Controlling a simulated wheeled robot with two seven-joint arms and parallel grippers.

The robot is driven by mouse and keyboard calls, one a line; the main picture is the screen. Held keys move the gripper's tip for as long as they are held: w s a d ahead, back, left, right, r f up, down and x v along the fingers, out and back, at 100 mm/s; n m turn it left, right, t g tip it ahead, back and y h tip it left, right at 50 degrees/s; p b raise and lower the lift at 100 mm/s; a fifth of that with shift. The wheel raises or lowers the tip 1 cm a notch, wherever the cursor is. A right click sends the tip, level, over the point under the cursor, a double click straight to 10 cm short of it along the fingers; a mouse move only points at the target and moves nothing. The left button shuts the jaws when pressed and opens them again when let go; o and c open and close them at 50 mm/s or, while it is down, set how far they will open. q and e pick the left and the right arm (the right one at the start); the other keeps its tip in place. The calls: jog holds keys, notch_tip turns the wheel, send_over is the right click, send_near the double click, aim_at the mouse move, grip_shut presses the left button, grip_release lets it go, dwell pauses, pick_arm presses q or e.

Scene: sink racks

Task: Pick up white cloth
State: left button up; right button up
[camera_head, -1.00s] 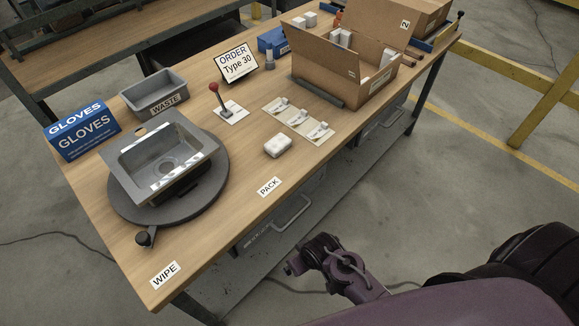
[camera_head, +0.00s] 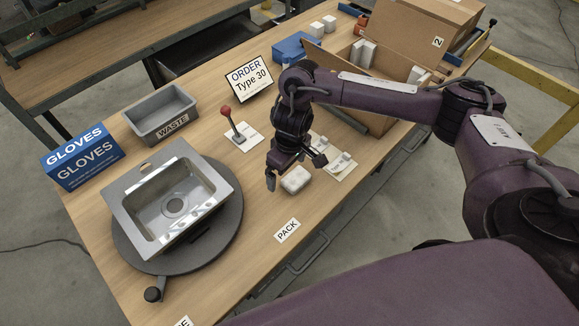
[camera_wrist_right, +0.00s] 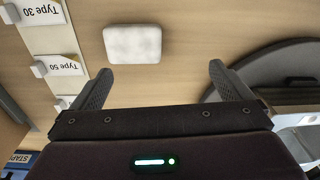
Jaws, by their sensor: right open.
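The white cloth (camera_head: 295,180) is a small folded pad lying on the wooden table, behind the PACK label. My right gripper (camera_head: 294,174) is above it, pointing down, with its fingers apart. In the right wrist view the cloth (camera_wrist_right: 132,44) lies beyond and between the two open fingers (camera_wrist_right: 160,84), left of their middle, and nothing is held. The gripper hides part of the cloth's surroundings in the head view. My left gripper is not in view.
A metal sink (camera_head: 168,197) sits on a dark round turntable (camera_head: 229,215) to the left. A red-knobbed lever (camera_head: 226,111), a grey WASTE bin (camera_head: 161,113) and an order sign (camera_head: 249,79) stand behind. Type-labelled cards (camera_wrist_right: 55,66) lie beside the cloth. A cardboard box (camera_head: 390,62) stands behind my arm.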

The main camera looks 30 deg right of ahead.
aim_at(296, 177)
jog(key=d, duration=0.1)
jog(key=w+d+m, duration=0.1)
jog(key=d, duration=0.1)
jog(key=shift+d+r+g+h, duration=0.1)
jog(key=shift+r+g+h, duration=0.05)
jog(key=shift+g+h, duration=0.15)
jog(key=shift+s+f+b, duration=0.15)
jog(key=shift+f+b, duration=0.5)
jog(key=shift+f, duration=0.65)
notch_tip(296, 177, down, 4)
jog(key=shift+r+b, duration=0.1)
jog(key=shift+b, duration=0.95)
jog(key=shift+w+f, duration=0.2)
jog(key=shift+f, duration=0.15)
jog(key=c, duration=1.1)
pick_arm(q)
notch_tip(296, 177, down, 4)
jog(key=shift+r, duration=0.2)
pick_arm(e)
jog(key=shift+o, duration=0.2)
jog(key=shift+r, duration=0.15)
